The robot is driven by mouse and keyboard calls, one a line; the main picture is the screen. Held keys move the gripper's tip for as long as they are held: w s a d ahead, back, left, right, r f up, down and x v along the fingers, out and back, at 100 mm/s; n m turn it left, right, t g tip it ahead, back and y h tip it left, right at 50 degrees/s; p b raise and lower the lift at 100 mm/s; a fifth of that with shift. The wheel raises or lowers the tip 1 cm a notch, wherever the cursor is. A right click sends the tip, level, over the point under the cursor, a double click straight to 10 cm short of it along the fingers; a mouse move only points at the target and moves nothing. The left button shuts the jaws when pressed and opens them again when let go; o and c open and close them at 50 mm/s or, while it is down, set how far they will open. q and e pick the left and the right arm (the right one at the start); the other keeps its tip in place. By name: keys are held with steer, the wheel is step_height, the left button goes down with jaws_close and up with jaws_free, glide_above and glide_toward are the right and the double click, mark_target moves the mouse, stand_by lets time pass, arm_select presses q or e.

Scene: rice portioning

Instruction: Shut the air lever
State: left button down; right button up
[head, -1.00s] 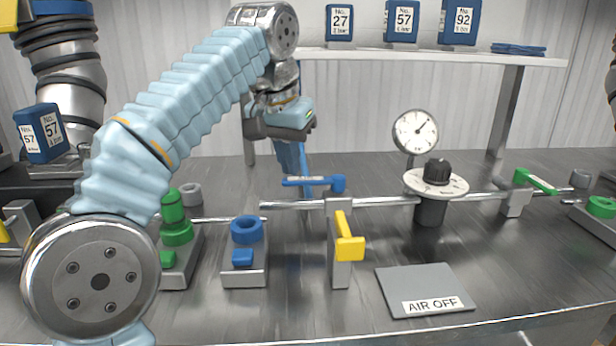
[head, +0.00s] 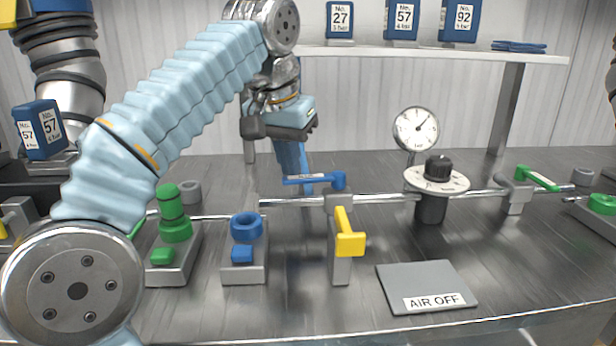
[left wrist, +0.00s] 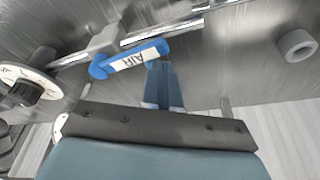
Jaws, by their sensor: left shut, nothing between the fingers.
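The air lever is a blue handle (head: 312,179) on top of a valve on the metal pipe. It points left from its blue pivot, roughly along the pipe. In the left wrist view the lever (left wrist: 130,58) shows its white AIR label. My left gripper (head: 308,190) is shut and empty, with its blue fingers pointing down just behind the lever. In the left wrist view the shut fingers (left wrist: 160,68) reach to the lever's free end. I cannot tell whether they touch it. My right gripper is out of view.
A yellow lever (head: 347,238) stands in front of the valve, pointing toward me. A grey AIR OFF plate (head: 425,282) lies at front right. A dial knob (head: 437,175), gauge (head: 416,128) and green lever (head: 538,178) are to the right. Blue (head: 247,227) and green (head: 174,222) fittings stand left.

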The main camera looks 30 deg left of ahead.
arm_select(q)
steer(key=shift+s+d, duration=0.2)
steer(key=shift+s+d+b, duration=0.35)
steer(key=shift+s+d, duration=0.15)
steer(key=shift+s, duration=0.35)
steer(key=shift+d, duration=0.1)
steer(key=shift+s+d, duration=0.7)
steer(key=shift+d, duration=0.15)
